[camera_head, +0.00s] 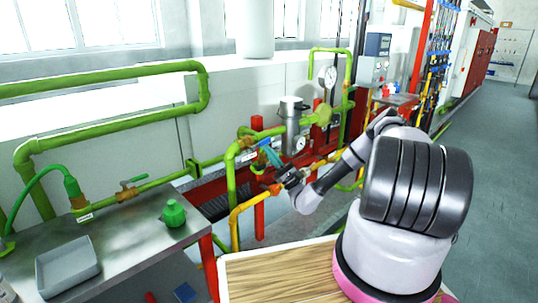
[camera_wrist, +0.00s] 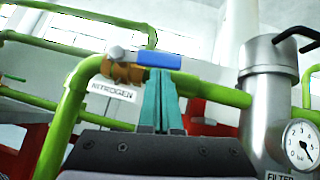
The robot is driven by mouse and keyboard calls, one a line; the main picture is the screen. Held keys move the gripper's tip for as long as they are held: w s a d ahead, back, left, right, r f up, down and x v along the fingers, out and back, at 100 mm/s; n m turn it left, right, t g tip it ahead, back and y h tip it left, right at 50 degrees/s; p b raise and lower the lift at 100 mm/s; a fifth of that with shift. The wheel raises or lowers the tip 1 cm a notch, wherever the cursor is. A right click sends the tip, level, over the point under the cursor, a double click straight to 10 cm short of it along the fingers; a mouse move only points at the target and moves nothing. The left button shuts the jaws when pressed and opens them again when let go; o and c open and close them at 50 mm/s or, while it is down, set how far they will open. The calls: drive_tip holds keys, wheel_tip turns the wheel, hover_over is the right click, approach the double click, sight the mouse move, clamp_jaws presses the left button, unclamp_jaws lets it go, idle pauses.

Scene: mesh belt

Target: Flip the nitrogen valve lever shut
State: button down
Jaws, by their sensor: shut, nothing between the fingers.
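The nitrogen valve's blue lever (camera_wrist: 158,60) extends to the right from its brass valve body (camera_wrist: 122,70), roughly along the green pipe. A white NITROGEN label (camera_wrist: 113,90) hangs below the valve. In the head view the lever (camera_head: 264,144) shows small, just above my fingers. My gripper (camera_wrist: 163,74) has its teal fingers together, with nothing between them. The fingertips are at the lower edge of the lever, around its middle. I cannot tell whether they touch it. My gripper also shows in the head view (camera_head: 268,151), and part of the pipe behind is hidden by the fingers.
A steel filter canister (camera_wrist: 264,95) with a pressure gauge (camera_wrist: 301,142) stands right of the lever. A yellow pipe (camera_head: 240,212) and red posts (camera_head: 259,212) are below my gripper. A steel bench (camera_head: 125,240) with a grey tray (camera_head: 68,268) and green bottle (camera_head: 174,214) is at left.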

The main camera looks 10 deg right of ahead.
wheel_tip(320, 180, up, 8)
drive_tip(key=n+g+y, duration=0.1)
drive_tip(key=n+g, duration=1.4)
drive_tip(key=n, duration=0.5)
drive_tip(key=shift+s+a+f+y, duration=0.15)
drive_tip(key=shift+s+a+y, duration=0.1)
drive_tip(key=shift+a+y, duration=0.2)
drive_tip(key=d+f, duration=0.3)
drive_tip(key=d, duration=0.9)
drive_tip(key=shift+s+d, duration=0.4)
drive_tip(key=shift+r, duration=0.1)
